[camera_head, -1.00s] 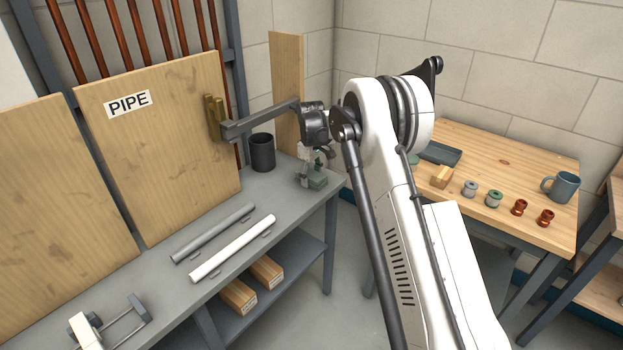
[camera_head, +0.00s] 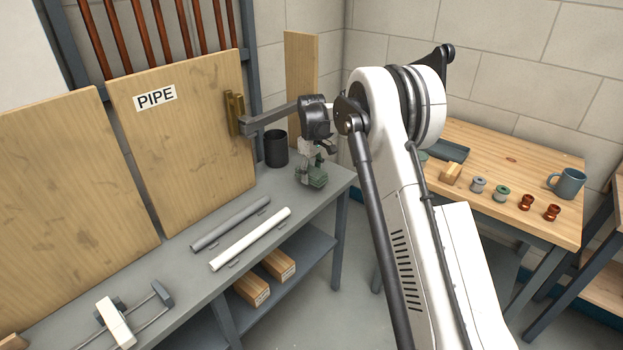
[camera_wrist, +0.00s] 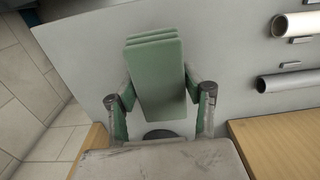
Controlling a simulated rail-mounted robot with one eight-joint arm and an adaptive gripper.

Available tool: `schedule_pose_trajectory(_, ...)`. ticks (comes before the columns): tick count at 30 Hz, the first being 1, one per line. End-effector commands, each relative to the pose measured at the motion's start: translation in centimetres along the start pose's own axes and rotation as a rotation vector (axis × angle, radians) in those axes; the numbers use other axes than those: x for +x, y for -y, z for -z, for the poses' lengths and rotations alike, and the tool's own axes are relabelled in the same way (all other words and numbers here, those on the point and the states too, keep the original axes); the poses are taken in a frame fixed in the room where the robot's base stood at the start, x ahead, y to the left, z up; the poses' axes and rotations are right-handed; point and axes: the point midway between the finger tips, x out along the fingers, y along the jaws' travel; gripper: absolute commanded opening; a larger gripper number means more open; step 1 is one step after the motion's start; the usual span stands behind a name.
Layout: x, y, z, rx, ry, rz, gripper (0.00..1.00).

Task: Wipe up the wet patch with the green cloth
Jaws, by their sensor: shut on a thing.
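My gripper (camera_head: 314,160) is at the far right end of the grey workbench, with the green cloth (camera_head: 314,180) between its fingers. In the wrist view the cloth (camera_wrist: 156,75) is a folded, layered green pad sticking out between the two fingertips (camera_wrist: 160,95). In the head view the cloth is low at the bench top; I cannot tell if it touches. I cannot make out the wet patch. A dark oval (camera_wrist: 160,134) shows behind the cloth, but I cannot tell what it is.
A dark cup (camera_head: 276,148) stands left of my gripper, by the PIPE board (camera_head: 185,140). A grey pipe (camera_head: 230,222) and a white pipe (camera_head: 250,240) lie on the bench (camera_head: 200,283). The wooden table (camera_head: 510,165) at right holds a mug (camera_head: 567,183) and small fittings.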

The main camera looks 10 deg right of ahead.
Motion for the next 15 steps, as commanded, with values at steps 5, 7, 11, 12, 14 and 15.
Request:
schedule_pose_trajectory(5,-1.8,0.1,0.0,-0.001,0.0,0.0,0.19)
schedule_pose_trajectory(7,-2.5,0.1,0.0,-0.001,0.0,0.0,0.19)
schedule_pose_trajectory(11,-3.7,0.1,0.1,-0.001,0.0,0.0,0.19)
schedule_pose_trajectory(12,-4.0,0.1,0.1,-0.001,0.0,0.0,0.19)
schedule_pose_trajectory(14,-4.5,0.1,0.1,-0.001,0.0,0.0,0.19)
schedule_pose_trajectory(15,-4.7,0.1,0.1,-0.001,0.0,0.0,0.19)
